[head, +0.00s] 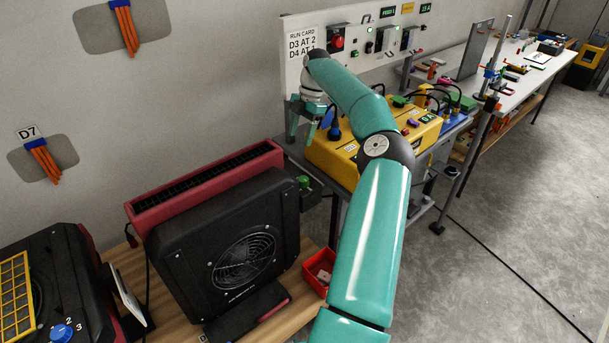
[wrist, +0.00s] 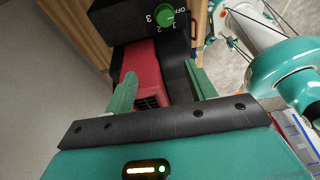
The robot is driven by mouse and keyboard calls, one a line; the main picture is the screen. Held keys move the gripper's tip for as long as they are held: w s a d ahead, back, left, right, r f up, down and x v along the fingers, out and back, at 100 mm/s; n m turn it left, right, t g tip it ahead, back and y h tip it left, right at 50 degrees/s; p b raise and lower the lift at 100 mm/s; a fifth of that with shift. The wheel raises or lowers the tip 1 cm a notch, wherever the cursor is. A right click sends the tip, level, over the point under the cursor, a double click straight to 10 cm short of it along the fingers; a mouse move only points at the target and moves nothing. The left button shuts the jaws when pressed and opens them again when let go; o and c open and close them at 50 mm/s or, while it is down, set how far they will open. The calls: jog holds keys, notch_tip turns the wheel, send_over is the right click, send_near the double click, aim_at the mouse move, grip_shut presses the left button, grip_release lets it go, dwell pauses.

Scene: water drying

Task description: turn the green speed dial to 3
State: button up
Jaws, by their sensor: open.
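The green speed dial (head: 304,181) sits on a small black box at the right side of a black fan unit (head: 225,235) with a red top. In the wrist view the green dial (wrist: 166,15) shows at the top, with 3, OFF and other marks around it. I cannot clearly tell which mark its pointer faces. My gripper (head: 305,129) is open and empty, above and behind the dial in the head view. In the wrist view its fingers (wrist: 160,82) point towards the box, apart from the dial, with part of the red housing between them.
Another fan with a blue dial (head: 62,332) stands at the lower left. A red bin (head: 319,268) sits right of the fan on the wooden bench. A yellow case (head: 340,155) is on the bench behind, close to my gripper. A wall panel carries a run card (head: 303,43).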

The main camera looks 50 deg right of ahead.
aim_at(304, 178)
jog(key=s+d+f, duration=0.3)
jog(key=s+d, duration=0.1)
jog(key=shift+t, duration=0.3)
jog(key=x, duration=0.8)
jog(key=a+x, duration=0.1)
jog(key=x, duration=0.4)
jog(key=shift+w+r, duration=0.15)
jog(key=shift+w, duration=0.15)
jog(key=shift+c, duration=0.3)
jog(key=c, duration=0.9)
